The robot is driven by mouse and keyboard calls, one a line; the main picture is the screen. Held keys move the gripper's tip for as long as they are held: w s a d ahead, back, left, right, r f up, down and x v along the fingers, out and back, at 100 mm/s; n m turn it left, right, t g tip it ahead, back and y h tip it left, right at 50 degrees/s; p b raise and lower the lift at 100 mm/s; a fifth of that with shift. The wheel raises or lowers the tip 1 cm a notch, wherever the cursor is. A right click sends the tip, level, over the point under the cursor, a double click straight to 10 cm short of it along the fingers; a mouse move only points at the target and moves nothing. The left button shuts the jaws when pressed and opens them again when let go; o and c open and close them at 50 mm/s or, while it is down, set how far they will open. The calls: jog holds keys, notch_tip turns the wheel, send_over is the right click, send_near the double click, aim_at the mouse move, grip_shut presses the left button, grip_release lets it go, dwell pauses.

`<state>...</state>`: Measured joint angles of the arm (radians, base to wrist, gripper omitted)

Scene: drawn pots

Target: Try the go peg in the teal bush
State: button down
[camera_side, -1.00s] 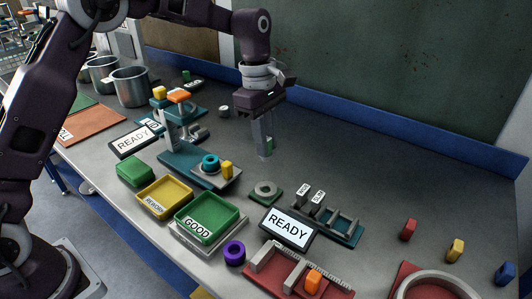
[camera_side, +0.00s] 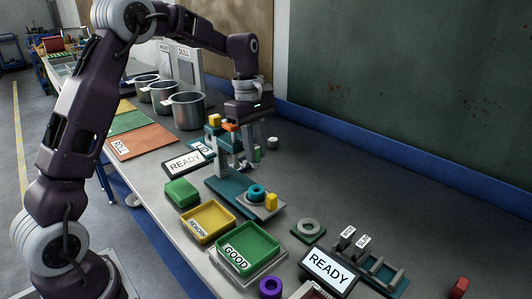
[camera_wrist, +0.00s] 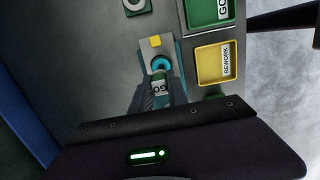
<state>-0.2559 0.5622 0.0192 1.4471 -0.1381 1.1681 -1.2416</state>
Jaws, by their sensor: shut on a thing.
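The teal bush (camera_side: 257,191) is a ring on a grey pad of the teal fixture (camera_side: 226,185), beside a yellow block; its hole partly shows in the wrist view (camera_wrist: 160,63). My gripper (camera_side: 254,163) points down, above and behind the bush in the side view. It is shut on the go peg (camera_wrist: 158,88), which carries a GO label and has green on it. The green part (camera_side: 257,148) also shows between the fingers in the side view. The peg is apart from the bush; its lower end is hard to make out.
A post with an orange top (camera_side: 231,127) stands close to my gripper on its left. In front are a yellow REWORK tray (camera_side: 221,207) and a green GOOD tray (camera_side: 270,238). A READY screen (camera_side: 330,265) and a gauge rack (camera_side: 385,278) lie right.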

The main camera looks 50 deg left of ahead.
aim_at(255, 167)
jog(key=shift+f, duration=2.9)
jog(key=shift+f, duration=0.8)
jog(key=c, duration=1.2)
grip_release()
jog(key=shift+r, duration=0.1)
jog(key=r, duration=0.6)
jog(key=shift+a+r, duration=0.35)
jog(key=shift+r, duration=0.05)
